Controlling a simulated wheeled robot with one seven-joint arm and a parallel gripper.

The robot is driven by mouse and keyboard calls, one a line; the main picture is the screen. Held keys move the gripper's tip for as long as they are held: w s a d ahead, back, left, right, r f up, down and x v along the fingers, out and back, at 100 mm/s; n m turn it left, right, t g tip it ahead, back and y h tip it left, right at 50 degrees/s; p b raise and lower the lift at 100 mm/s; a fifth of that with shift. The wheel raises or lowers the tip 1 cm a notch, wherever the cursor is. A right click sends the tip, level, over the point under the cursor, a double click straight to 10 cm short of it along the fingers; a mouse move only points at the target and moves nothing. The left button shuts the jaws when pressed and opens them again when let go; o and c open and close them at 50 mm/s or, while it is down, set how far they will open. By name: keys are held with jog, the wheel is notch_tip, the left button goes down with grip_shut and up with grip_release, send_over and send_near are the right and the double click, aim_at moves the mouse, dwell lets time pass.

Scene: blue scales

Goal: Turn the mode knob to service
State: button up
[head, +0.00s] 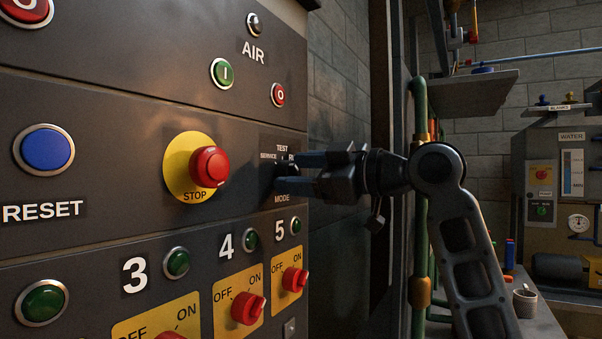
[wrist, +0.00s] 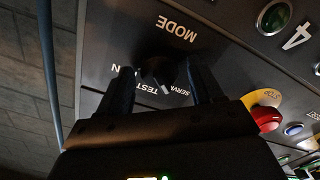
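The mode knob (head: 281,171) is a dark round knob on the grey panel, with MODE below it and TEST above it in the head view. My gripper (head: 296,172) reaches it from the right, its two fingers partly covering the knob and its labels. In the wrist view the knob (wrist: 158,70) lies between the fingertips of my gripper (wrist: 160,72). Gaps show on both sides, so the gripper looks open around the knob. The knob's white mark points between the TEST and SERVICE labels (wrist: 180,91), which appear upside down there. The RUN label is partly hidden by a finger.
Left of the knob, a red STOP button (head: 209,167) sticks out from a yellow disc. Red OFF/ON switches (head: 248,307) and green buttons are below. A green pipe (head: 419,110) stands right of the panel, behind my arm.

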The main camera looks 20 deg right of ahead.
jog(key=shift+b+v, duration=0.35)
jog(key=shift+v, duration=3.55)
jog(key=s+a+f+m+t+h+p, duration=0.1)
jog(key=s+f+m+t+h, duration=0.15)
jog(key=f+m, duration=0.7)
jog(key=s+a+f+m+t+h+p, duration=0.1)
jog(key=s+f+m+h, duration=0.2)
jog(key=f, duration=1.3)
jog(key=s+f+m+h+p, duration=0.1)
jog(key=s+f+m+h, duration=0.15)
jog(key=s+f, duration=0.35)
jog(key=s+a+f+m+g+h+p, duration=0.15)
jog(key=s+f, duration=0.25)
jog(key=s, duration=0.4)
jog(key=s+f+g+h, duration=0.15)
jog(key=s+f, duration=0.25)
jog(key=s, duration=0.4)
jog(key=s+r, duration=0.1)
jog(key=s, duration=0.4)
jog(key=s+r+n, duration=0.1)
jog(key=s, duration=0.4)
jog(key=s+a+r+n+p, duration=0.1)
jog(key=s, duration=0.5)
jog(key=shift+s, duration=0.1)
